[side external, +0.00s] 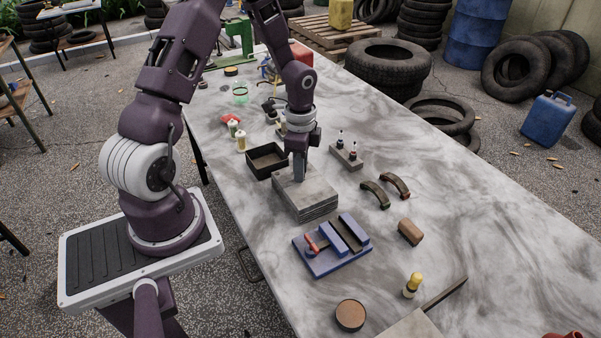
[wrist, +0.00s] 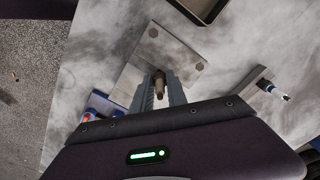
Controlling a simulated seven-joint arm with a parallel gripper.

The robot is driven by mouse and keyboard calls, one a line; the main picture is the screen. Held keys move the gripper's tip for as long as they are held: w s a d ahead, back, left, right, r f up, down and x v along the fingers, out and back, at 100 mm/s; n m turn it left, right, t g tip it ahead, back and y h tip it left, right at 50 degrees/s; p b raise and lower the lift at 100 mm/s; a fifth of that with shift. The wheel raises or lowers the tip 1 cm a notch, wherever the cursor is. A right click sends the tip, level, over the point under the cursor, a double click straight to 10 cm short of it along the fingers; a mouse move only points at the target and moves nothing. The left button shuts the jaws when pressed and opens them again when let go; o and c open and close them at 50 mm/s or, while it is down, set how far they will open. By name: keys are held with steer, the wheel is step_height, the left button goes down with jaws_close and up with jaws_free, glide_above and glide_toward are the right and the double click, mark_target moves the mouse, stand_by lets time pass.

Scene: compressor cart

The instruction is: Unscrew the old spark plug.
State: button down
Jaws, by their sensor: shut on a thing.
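My gripper (side external: 300,176) points down at the top of a grey block (side external: 306,201) on the table, its fingertips at or just above the surface. In the wrist view my gripper (wrist: 161,92) has its two grey fingers closed around the old spark plug (wrist: 160,77), a small brownish, stubby piece. The grey block (wrist: 135,72) lies beneath, with bolt heads in its plate. The fingers hide the plug in the side view. I cannot tell whether its lower end is still in the block.
A dark open tray (side external: 266,160) stands left of the block. A small holder (side external: 346,157) with two upright plugs stands to the right. A blue fixture (side external: 332,247) with a red handle is in front. Two curved pieces (side external: 385,190) lie farther right.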

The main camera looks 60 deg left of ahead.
steer(key=n, duration=0.4)
steer(key=shift+n, duration=0.3)
steer(key=n, duration=0.4)
steer(key=n, duration=0.5)
steer(key=shift+r, duration=0.1)
